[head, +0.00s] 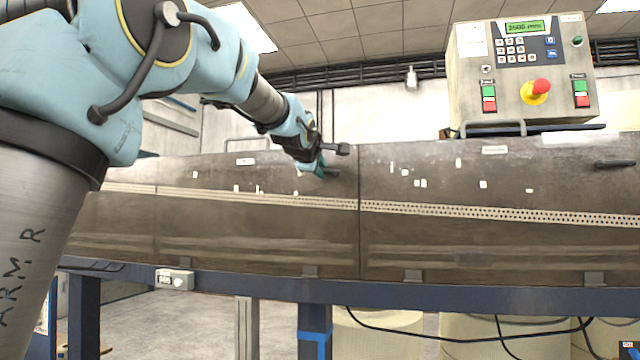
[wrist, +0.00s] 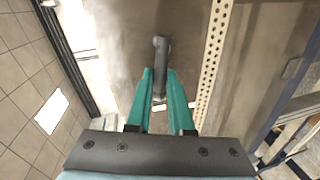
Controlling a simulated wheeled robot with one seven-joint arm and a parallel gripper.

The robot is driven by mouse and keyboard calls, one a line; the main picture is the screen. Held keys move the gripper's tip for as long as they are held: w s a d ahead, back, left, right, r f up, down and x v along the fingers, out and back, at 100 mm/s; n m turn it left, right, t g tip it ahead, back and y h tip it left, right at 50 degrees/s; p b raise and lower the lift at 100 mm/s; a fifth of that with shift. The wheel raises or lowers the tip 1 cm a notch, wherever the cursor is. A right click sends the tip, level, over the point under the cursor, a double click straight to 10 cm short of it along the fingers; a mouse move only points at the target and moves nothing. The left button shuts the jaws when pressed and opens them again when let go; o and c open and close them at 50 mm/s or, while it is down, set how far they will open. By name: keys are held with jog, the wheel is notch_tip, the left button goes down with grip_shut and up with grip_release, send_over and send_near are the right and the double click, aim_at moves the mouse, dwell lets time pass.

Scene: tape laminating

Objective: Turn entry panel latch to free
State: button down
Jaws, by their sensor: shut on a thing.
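The entry panel latch is a dark grey handle (head: 332,172) on the brown metal panel (head: 255,225), just left of the vertical seam. In the wrist view the latch (wrist: 161,52) points down between the teal fingers of my gripper (wrist: 159,76). The fingers are closed around the latch's lower end. In the head view my gripper (head: 319,166) is at the latch, and my wrist partly hides it. The latch looks close to horizontal in the head view.
A second dark latch (head: 614,163) is on the right panel. A control box (head: 522,75) with a red emergency button stands above right. A perforated strip (head: 480,212) runs along the panels. A small grey switch box (head: 175,280) hangs on the blue frame below.

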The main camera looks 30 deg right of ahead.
aim_at(336, 160)
jog(key=m+b, duration=0.1)
jog(key=b, duration=0.1)
jog(key=m+b, duration=0.1)
jog(key=shift+s+d+t+y+b, duration=0.2)
jog(key=shift+t+y+b, duration=0.1)
jog(key=shift+b, duration=0.1)
jog(key=m+b, duration=0.2)
jog(key=s+d+r+m+t+b, duration=0.1)
jog(key=m+b, duration=0.1)
jog(key=m, duration=0.1)
jog(key=r+m+t+b, duration=0.1)
jog(key=m+b, duration=0.2)
jog(key=shift+s+d+r+y, duration=0.15)
jog(key=shift+s+d+y, duration=0.05)
jog(key=shift+d+y, duration=0.1)
jog(key=shift+s+d+r+m+t+b, duration=0.2)
jog(key=shift+m+b, duration=0.35)
jog(key=shift+m, duration=0.45)
jog(key=shift+s+d+f+m+t+b, duration=0.1)
jog(key=shift+s+d+m+b, duration=0.3)
jog(key=shift+m, duration=0.6)
jog(key=shift+w+a+r, duration=0.1)
jog(key=shift+w, duration=0.05)
jog(key=c, duration=0.8)
grip_release()
jog(key=shift+c, duration=0.2)
